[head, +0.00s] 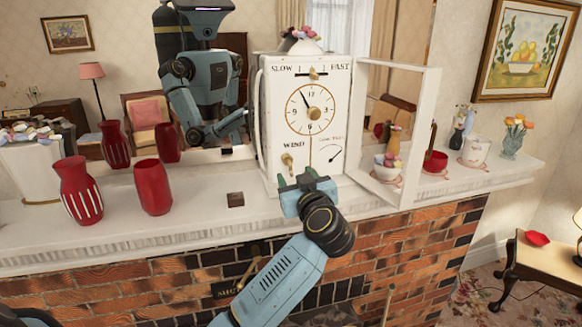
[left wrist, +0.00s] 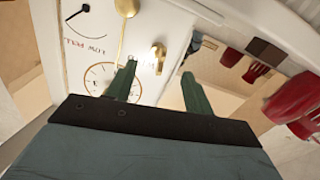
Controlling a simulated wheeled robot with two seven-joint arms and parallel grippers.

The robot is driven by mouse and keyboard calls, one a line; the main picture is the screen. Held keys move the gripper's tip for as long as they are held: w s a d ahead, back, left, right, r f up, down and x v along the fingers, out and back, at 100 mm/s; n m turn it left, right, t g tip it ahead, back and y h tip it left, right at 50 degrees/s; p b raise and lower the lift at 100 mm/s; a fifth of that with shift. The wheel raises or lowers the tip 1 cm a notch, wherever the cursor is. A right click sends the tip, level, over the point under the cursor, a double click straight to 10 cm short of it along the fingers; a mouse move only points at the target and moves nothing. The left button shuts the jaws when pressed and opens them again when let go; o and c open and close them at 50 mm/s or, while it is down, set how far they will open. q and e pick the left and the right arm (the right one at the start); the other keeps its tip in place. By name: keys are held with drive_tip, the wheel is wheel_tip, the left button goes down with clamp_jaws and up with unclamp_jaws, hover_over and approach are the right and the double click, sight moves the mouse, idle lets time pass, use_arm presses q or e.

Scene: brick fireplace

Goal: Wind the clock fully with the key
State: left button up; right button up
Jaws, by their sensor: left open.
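The white clock (head: 266,130) stands on the mantel, with its dial, a SLOW–FAST slider on top and a small gauge at lower right. A brass key (head: 288,161) sits on its front beside the WIND label. The key also shows in the left wrist view (left wrist: 159,56), beyond the gap between my fingers. My left gripper (head: 297,178) is open and empty, just in front of and below the key. In the left wrist view its two green fingers (left wrist: 158,76) are spread apart, with the dial partly behind one finger. My right gripper is out of view.
The clock's white framed door (head: 431,130) stands open to the right. Red vases (head: 153,188) and a small dark block (head: 235,199) are on the mantel (head: 120,232) to the left. Cups and flowers stand right. A mirror behind reflects me.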

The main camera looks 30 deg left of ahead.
use_arm(q)
drive_tip(key=shift+v, duration=1.95)
